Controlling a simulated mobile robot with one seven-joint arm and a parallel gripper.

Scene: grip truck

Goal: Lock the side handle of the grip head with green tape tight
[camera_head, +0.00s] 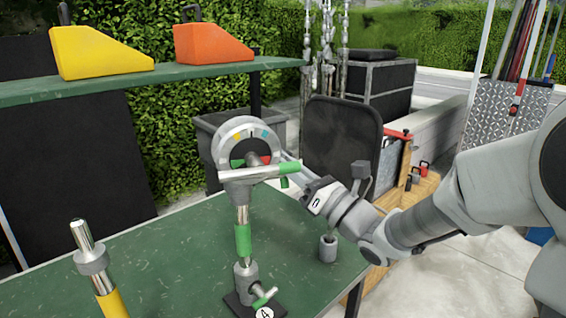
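The grip head with green tape (234,131) is a round grey disc with colored marks, on top of an upright stand. Its side handle (262,172) is a grey bar reaching right, with green tape at its right end. The stand's post has a green tape band (243,240) and a base with a small green-taped handle (265,297) and a label "4". My gripper (288,165) comes in from the right, its fingers at the right side of the head by the handle's taped end. The fingers are partly hidden, so contact and opening cannot be told.
A second post with yellow tape (107,295) stands at front left on the green table (165,260). A small grey cylinder (328,248) stands below my wrist. A green shelf (175,73) behind holds yellow (95,55) and orange (212,43) wedges. Black cases stand behind.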

